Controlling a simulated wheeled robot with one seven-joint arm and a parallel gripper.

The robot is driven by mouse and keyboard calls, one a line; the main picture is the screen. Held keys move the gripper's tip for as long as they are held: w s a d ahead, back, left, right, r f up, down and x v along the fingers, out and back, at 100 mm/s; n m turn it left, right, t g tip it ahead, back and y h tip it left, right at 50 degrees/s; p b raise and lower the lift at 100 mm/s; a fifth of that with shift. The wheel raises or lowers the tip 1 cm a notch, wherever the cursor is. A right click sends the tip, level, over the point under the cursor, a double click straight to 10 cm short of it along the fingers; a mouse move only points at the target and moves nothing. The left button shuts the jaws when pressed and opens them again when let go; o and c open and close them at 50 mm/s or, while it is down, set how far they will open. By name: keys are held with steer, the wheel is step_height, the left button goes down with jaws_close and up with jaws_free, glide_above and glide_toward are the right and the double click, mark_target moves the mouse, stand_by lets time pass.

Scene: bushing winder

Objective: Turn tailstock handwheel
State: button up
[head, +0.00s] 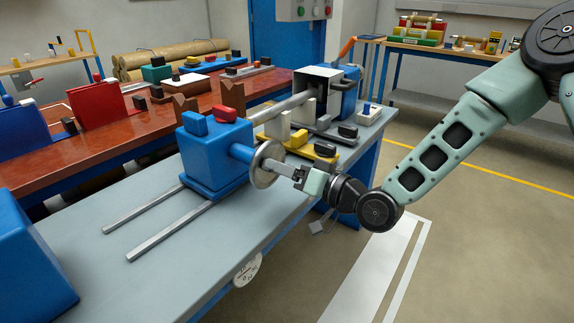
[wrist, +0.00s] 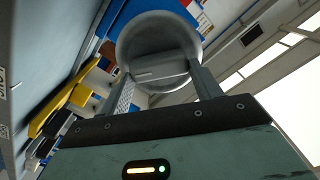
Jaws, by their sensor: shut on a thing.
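The tailstock (head: 215,155) is a blue block with one blue and one red knob on top, standing on two grey rails. A short blue shaft runs from it to the tailstock handwheel (head: 267,163), a grey metal disc standing on edge. My gripper (head: 283,170) is at the wheel's right side, shut on the handwheel. In the wrist view the round handwheel (wrist: 158,35) fills the space ahead, with one finger of my gripper (wrist: 160,82) on each side. The exact contact at the fingertips is partly hidden.
The grey bench (head: 170,250) carries a blue block (head: 30,260) at the near left. Yellow (head: 312,149) and black parts lie behind the wheel, near a grey bar (head: 285,108). A red-brown table (head: 110,135) with fixtures stands behind. Floor at the right is open.

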steer(key=shift+w+d+f+m+p, duration=0.1)
steer(key=shift+m+p, duration=0.5)
steer(key=shift+m, duration=1.5)
steer(key=shift+w+f+m+p, duration=0.1)
steer(key=shift+m+p, duration=0.5)
steer(key=shift+m, duration=1.5)
steer(key=o, duration=1)
steer(key=shift+s, duration=0.1)
